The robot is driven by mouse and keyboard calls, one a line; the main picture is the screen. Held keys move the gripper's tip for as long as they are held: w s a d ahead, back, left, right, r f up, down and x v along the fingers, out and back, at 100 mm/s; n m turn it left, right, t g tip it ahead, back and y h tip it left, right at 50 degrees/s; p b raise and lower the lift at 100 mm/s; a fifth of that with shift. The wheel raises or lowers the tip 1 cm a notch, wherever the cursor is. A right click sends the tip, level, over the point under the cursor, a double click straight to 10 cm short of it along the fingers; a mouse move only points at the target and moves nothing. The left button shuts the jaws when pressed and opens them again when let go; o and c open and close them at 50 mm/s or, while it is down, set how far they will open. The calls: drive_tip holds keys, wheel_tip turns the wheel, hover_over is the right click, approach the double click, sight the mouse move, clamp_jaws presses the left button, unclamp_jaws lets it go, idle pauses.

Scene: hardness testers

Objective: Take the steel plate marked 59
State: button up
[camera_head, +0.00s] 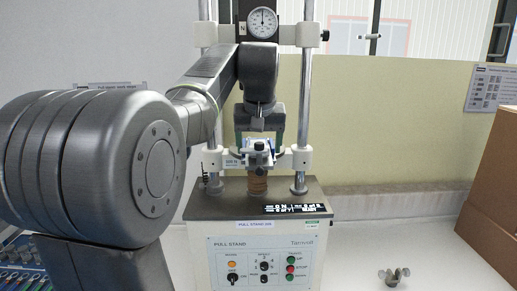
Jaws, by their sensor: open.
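I cannot make out a steel plate or a 59 mark in this view. My gripper (259,140) points down in front of the pull stand, its two fingers spread apart. It is just above or around a small white and blue clamp (258,158) in the middle of the stand. I cannot tell whether the fingers touch the clamp or whether anything thin lies between them. A brown ribbed cylinder (258,185) stands below the clamp on the stand's dark top.
The pull stand (231,252) has two steel columns, a round dial gauge (262,22) and a button panel. A brown box (497,190) stands at the right. A small metal wing-shaped part (393,276) lies on the white bench (375,245). My arm covers the left side.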

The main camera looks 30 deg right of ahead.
drive_tip(key=c, duration=1.2)
drive_tip(key=shift+r, duration=0.15)
